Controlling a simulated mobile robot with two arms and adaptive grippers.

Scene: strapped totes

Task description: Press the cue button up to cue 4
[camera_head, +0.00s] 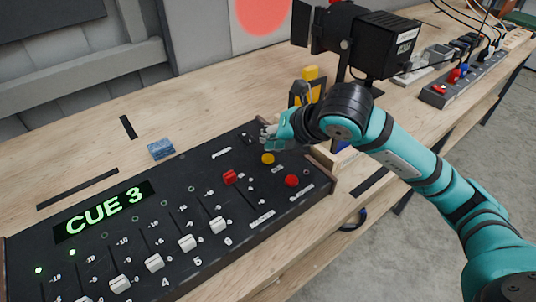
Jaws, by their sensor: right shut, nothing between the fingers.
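A black control console (130,240) lies on the wooden bench, and its green display (104,211) reads CUE 3. Near its right end are a round yellow button (267,158) and a round red button (291,181). My right gripper (266,134) is shut and empty, at the console's far right corner, just beyond the yellow button in the picture. I cannot tell whether it touches the console. My left gripper is not in view.
A black stage lamp (367,42) stands behind my right arm, with a yellow object (311,74) beside it. A blue block (161,148) sits behind the console. A power strip (464,78) with plugs and cables lies at the right. The bench (80,140) left of the blue block is mostly clear.

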